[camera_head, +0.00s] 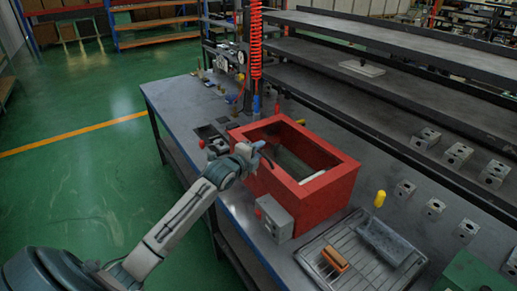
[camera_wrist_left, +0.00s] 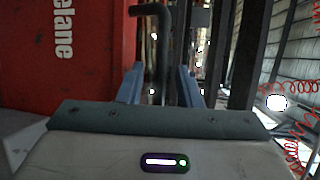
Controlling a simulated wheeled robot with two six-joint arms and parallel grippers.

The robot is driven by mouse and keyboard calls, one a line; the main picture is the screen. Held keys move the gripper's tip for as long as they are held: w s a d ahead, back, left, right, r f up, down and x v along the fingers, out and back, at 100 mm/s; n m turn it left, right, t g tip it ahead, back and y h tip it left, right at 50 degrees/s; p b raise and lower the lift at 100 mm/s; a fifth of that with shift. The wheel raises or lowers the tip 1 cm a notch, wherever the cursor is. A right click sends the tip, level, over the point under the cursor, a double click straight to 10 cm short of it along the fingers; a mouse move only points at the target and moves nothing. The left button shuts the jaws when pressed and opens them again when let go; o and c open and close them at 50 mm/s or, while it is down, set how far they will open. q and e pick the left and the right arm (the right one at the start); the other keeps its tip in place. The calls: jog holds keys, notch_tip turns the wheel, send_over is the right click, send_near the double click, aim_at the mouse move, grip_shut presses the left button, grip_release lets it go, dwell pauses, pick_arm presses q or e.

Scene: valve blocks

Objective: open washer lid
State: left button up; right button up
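The red washer (camera_head: 318,192) stands on the workbench, its top showing a rectangular opening with a dark interior and a pale bar inside. I cannot make out a separate lid. My left gripper (camera_head: 262,153) is at the washer's left side, near its top rim. In the left wrist view the gripper (camera_wrist_left: 160,88) has its two blue-grey fingers apart. A dark bent handle (camera_wrist_left: 163,45) stands between them, with gaps visible on both sides. The red washer wall with white lettering (camera_wrist_left: 62,50) fills the left of that view. My right gripper is not in view.
A grey control box (camera_head: 275,217) is on the washer's front. A wire rack (camera_head: 335,283) holding an orange-brown brush (camera_head: 334,259) and a grey block (camera_head: 385,240) lies at the right front. A red coiled hose (camera_head: 255,45) hangs behind. Metal valve blocks (camera_head: 457,154) line the right shelf.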

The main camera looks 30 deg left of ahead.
pick_arm(q)
jog(key=shift+w+f, duration=0.1)
jog(key=shift+w, duration=0.25)
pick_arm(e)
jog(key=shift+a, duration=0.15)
pick_arm(q)
grip_shut()
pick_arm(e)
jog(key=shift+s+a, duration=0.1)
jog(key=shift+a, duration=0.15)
